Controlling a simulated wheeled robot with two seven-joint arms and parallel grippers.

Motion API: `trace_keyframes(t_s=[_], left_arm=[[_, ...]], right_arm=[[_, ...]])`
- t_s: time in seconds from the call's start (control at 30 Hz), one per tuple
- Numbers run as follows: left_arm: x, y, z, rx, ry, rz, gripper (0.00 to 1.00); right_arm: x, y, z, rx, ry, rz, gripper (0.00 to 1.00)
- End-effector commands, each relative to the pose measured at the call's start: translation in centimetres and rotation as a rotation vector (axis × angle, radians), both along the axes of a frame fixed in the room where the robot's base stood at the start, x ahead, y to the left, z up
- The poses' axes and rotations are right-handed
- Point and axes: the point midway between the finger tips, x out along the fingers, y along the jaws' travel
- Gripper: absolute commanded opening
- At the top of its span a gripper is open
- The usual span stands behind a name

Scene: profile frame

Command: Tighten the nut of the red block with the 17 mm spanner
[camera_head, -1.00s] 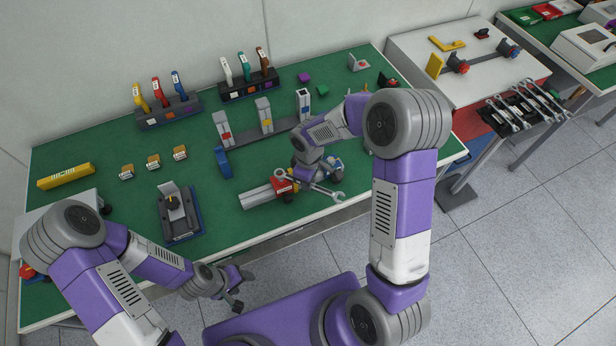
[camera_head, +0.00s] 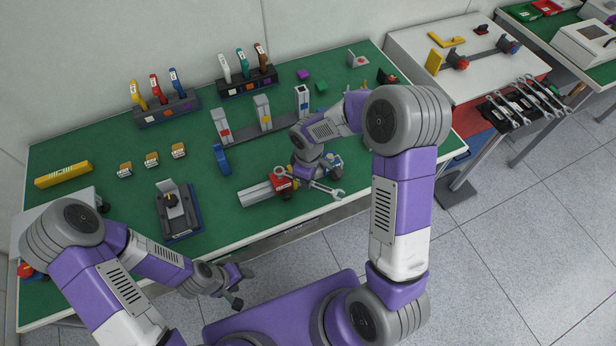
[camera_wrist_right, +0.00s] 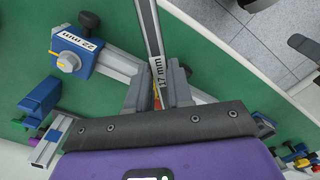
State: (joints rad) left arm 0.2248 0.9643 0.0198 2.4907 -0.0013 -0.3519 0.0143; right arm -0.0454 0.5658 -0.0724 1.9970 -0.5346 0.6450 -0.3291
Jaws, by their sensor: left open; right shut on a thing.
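The red block (camera_head: 283,184) sits on a grey aluminium profile (camera_head: 256,195) near the table's front edge. The spanner (camera_head: 325,188) lies over the profile, one end at the red block and its open jaw past the table edge. My right gripper (camera_wrist_right: 158,88) is shut on the spanner's shaft, whose label reads 17 mm in the right wrist view (camera_wrist_right: 160,72). I cannot tell how the spanner's end sits on the nut; the nut is not clear. A blue block (camera_wrist_right: 78,52) labelled 22 mm is also on the profile. My left gripper (camera_head: 236,285) is open and empty, before the table.
A grey fixture on a blue base (camera_head: 180,215) stands left of the profile. A blue part (camera_head: 221,160) and a rack of upright profiles (camera_head: 262,125) stand behind. More spanners (camera_head: 525,102) lie on a stand at right.

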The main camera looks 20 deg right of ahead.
Motion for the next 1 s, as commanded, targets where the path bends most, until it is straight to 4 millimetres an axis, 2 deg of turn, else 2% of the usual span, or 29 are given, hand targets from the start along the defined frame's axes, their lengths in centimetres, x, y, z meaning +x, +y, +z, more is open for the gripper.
trace_keyframes(t_s=[0.57,1.0], left_arm=[[0.0,-0.01,-0.13,0.0,0.0,0.0,0.56],[-0.01,0.0,-0.85,0.0,0.0,0.0,0.56]], right_arm=[[0.03,0.0,0.0,0.0,-0.001,0.0,0.0],[0.01,0.0,-0.86,0.0,0.0,0.0,0.0]])
